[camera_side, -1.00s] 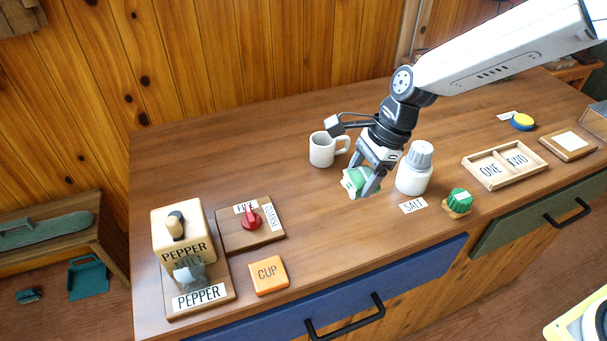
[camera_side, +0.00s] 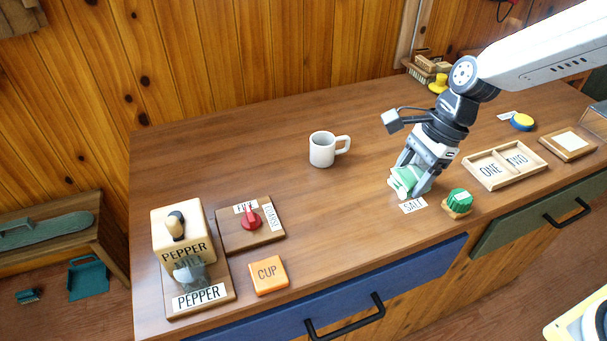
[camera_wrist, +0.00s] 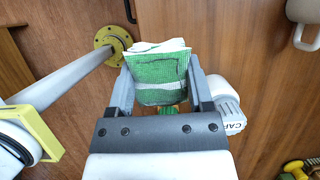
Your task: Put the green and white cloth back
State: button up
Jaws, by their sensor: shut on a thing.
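The green and white cloth (camera_side: 402,181) is pinched between the fingers of my gripper (camera_side: 410,190), just behind the SALT label (camera_side: 413,206). In the wrist view the cloth (camera_wrist: 160,70) is a folded green piece with white edges, filling the gap between the fingers. Whether it touches the tabletop is unclear. A white bottle whose cap reads CAP (camera_wrist: 228,118) is close beside my right finger in the wrist view. In the side view my gripper hides the bottle.
A green-topped block (camera_side: 458,202) stands just right of my gripper. A divided tray (camera_side: 470,181) marked ONE and TWO is further right. A white mug (camera_side: 322,150) is behind left. Pepper stand (camera_side: 180,235), red knob board (camera_side: 250,218) and CUP tile (camera_side: 268,275) are left. The tabletop between is clear.

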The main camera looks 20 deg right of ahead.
jog(key=w+a+f, duration=0.3)
jog(key=w+f, duration=0.1)
jog(key=w, duration=0.4)
send_over(342, 194)
jog(key=s+d, duration=0.2)
jog(key=f, duration=0.4)
jog(key=shift+w+a, duration=0.2)
jog(key=shift+a, duration=0.05)
jog(key=shift+w+a+f, duration=0.15)
jog(key=shift+w+f, duration=0.35)
jog(key=shift+f, duration=0.05)
jog(key=shift+w, duration=0.1)
jog(key=shift+w+f, duration=0.1)
jog(key=shift+f, duration=1.7)
jog(key=shift+f, duration=0.15)
jog(key=o, duration=1.1)
